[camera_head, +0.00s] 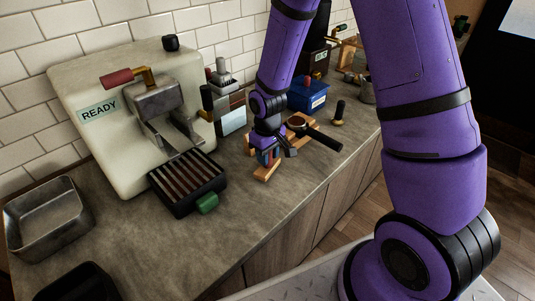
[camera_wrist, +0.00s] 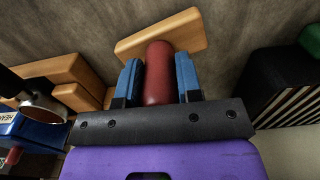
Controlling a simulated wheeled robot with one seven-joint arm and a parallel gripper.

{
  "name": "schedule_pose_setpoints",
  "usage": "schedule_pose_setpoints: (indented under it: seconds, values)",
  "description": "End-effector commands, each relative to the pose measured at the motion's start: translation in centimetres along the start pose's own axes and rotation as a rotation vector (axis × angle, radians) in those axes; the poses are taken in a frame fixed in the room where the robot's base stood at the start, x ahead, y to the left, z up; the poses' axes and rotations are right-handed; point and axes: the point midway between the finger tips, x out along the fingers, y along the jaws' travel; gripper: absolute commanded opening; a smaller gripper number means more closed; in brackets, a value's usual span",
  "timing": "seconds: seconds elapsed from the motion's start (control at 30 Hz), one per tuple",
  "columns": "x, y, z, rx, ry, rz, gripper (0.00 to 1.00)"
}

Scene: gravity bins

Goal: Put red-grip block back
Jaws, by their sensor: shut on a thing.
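The red-grip block is a light wooden bar with an upright red cylindrical grip. In the wrist view its red grip (camera_wrist: 158,72) stands between the blue finger pads of my gripper (camera_wrist: 160,80), which is shut on it. The wooden bar (camera_wrist: 190,32) shows beyond the grip, and the rest of it is hidden. In the head view the bar (camera_head: 265,173) shows under my gripper (camera_head: 268,158), at or just above the grey counter. Whether it touches the counter I cannot tell.
A cream machine (camera_head: 125,130) marked READY stands left, with a slatted drip tray (camera_head: 185,180) in front. A wooden stand (camera_wrist: 65,72) with a portafilter (camera_wrist: 42,105) is close beside my gripper. A blue box (camera_head: 308,95) and a tamper (camera_head: 339,113) stand farther back. The front counter is clear.

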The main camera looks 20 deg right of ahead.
Motion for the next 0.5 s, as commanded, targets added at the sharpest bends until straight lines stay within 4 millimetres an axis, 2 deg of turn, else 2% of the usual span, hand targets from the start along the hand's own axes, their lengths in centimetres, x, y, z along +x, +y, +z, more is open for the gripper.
schedule_pose_setpoints:
  seconds: [0.5]
  values:
    - [0.66, 0.00, -0.02, 0.000, 0.000, 0.000, 0.00]
